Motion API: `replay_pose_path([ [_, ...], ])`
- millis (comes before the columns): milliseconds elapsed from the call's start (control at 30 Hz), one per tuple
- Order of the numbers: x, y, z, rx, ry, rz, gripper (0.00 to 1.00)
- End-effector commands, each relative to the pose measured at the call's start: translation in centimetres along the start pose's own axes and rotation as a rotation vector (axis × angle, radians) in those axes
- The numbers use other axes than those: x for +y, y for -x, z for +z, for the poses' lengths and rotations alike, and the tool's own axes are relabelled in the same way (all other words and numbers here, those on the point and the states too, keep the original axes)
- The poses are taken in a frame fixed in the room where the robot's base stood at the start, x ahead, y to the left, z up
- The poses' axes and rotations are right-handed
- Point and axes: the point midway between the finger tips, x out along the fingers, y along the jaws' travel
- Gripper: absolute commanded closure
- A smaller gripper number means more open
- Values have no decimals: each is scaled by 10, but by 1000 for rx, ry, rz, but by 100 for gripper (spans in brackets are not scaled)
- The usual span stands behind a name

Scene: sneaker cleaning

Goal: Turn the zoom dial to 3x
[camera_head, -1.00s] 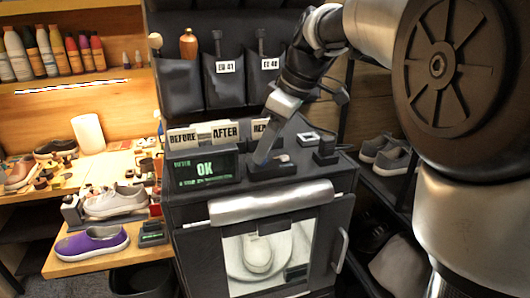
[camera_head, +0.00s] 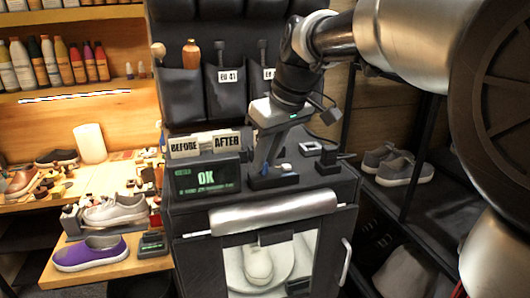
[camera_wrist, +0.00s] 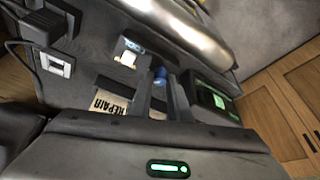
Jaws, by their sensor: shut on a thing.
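My gripper (camera_head: 261,169) points down at a low black base (camera_head: 274,181) on top of the dark cabinet. In the wrist view its two fingers (camera_wrist: 161,82) are closed around a small blue knob (camera_wrist: 160,71), which seems to be the zoom dial. No scale or 3x mark is readable on it. In the head view the fingers hide the knob. A small white-and-blue part (camera_wrist: 127,57) lies beside the fingers in the wrist view.
BEFORE and AFTER cards (camera_head: 205,143) stand behind the display. A white square-framed part (camera_head: 311,148) and a black block (camera_head: 327,160) stand to the right. A silver rounded bar (camera_head: 273,211) runs along the cabinet's front edge. Tool pockets (camera_head: 225,91) hang behind.

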Motion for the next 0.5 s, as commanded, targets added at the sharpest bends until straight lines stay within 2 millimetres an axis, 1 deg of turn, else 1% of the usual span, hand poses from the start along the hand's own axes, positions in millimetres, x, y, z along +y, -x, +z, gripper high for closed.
replay_pose_path([
  [267,0,0,0,0,0,0,100],
  [300,0,0,0,0,0,0,78],
  [367,0,0,0,0,1,0,68],
  [400,0,0,0,0,1,0,65],
  [500,0,0,0,0,1,0,65],
])
